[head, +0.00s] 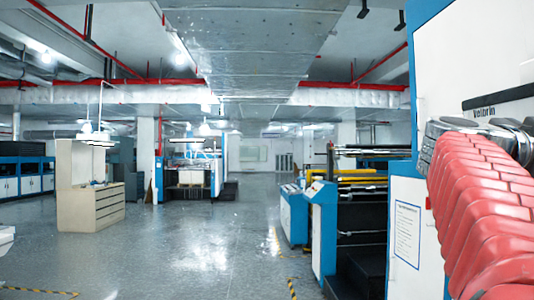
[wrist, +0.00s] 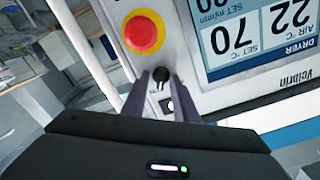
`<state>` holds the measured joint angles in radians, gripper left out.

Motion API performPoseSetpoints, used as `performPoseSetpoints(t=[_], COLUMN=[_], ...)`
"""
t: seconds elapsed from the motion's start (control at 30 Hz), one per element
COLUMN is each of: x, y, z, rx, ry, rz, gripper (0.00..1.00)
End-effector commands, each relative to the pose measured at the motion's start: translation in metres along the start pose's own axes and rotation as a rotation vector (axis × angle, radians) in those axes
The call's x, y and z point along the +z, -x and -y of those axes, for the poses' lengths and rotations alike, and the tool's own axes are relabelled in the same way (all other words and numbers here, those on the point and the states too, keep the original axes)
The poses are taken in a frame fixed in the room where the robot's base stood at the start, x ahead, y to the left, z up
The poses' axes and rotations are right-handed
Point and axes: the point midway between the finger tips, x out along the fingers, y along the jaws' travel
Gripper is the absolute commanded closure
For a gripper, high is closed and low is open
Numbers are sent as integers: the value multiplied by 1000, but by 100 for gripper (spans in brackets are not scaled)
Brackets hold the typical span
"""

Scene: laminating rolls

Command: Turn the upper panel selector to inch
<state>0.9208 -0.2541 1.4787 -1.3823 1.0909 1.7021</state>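In the wrist view the machine panel appears upside down. A black selector knob (wrist: 161,76) sits on its pale face, beside a red emergency stop button (wrist: 144,32) with a yellow ring. My gripper (wrist: 159,84) points at the knob, its two dark fingers apart with the knob showing between their tips. I cannot tell whether the fingertips touch it. A small white plate with a dark mark (wrist: 169,105) shows between the fingers, partly hidden. The knob's position labels are not readable. The head view does not show the gripper.
A display (wrist: 245,35) reading dryer values lies right of the knob in the wrist view. In the head view, a blue and white machine (head: 405,235) stands close on the right; a beige cabinet (head: 95,208) stands left on open grey floor.

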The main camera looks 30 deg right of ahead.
Motion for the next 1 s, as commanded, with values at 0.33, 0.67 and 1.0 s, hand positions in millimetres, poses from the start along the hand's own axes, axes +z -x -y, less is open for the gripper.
performPoseSetpoints(t=[0.33, 0.67, 1.0], x=[0, 1, 1], y=[0, 0, 1], z=[0, 0, 0], rx=[0, 1, 0], ry=[0, 4, 88], rz=[0, 1, 3], gripper=[89, 100, 100])
